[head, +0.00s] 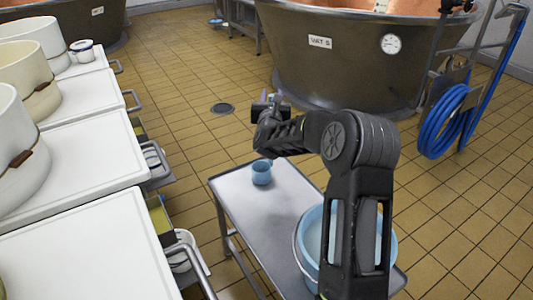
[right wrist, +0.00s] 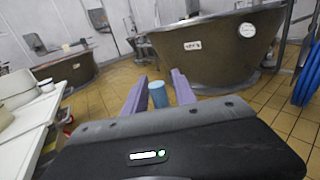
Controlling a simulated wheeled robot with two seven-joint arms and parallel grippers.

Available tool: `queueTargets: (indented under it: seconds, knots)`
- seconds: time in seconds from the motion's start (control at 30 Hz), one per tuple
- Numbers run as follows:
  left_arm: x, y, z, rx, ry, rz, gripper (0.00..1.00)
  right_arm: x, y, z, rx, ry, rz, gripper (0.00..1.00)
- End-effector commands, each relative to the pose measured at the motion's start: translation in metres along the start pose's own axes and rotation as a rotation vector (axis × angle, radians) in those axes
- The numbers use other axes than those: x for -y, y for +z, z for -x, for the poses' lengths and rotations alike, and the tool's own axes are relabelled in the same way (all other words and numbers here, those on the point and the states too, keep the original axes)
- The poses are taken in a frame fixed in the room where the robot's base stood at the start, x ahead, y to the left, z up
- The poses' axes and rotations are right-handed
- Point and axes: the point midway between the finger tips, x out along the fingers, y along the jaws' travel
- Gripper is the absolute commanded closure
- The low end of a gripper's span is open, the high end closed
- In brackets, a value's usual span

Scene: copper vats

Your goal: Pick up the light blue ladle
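The light blue ladle (head: 261,172) stands on the grey metal table, near its far edge; its cup shape shows, and I cannot make out a long handle. In the right wrist view a light blue cylinder (right wrist: 158,95), which looks like the ladle, shows between my two fingers with a gap on each side. My right gripper (head: 270,104) is above the table in the head view, apart from the ladle in the picture. In the right wrist view the gripper (right wrist: 157,92) is open with nothing held. My left gripper is not in view.
The table (head: 250,210) also bears a light blue bucket (head: 311,240), partly hidden by my right arm. White counters (head: 75,160) with large pots line the left. A copper vat (head: 340,65) stands behind, with a blue hose (head: 440,125) at the right. Tiled floor between is open.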

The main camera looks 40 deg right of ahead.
Motion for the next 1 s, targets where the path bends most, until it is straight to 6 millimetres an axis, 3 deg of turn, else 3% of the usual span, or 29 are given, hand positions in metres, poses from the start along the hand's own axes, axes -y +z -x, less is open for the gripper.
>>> queueTargets:
  seconds: [0.37,1.0]
  knots:
    - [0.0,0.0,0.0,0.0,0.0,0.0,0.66,0.0,0.0,0.0,0.0,0.0,0.0,0.99]
    - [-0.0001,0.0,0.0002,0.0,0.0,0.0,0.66,0.0,0.0012,0.0,0.001,0.0,0.0,1.0]
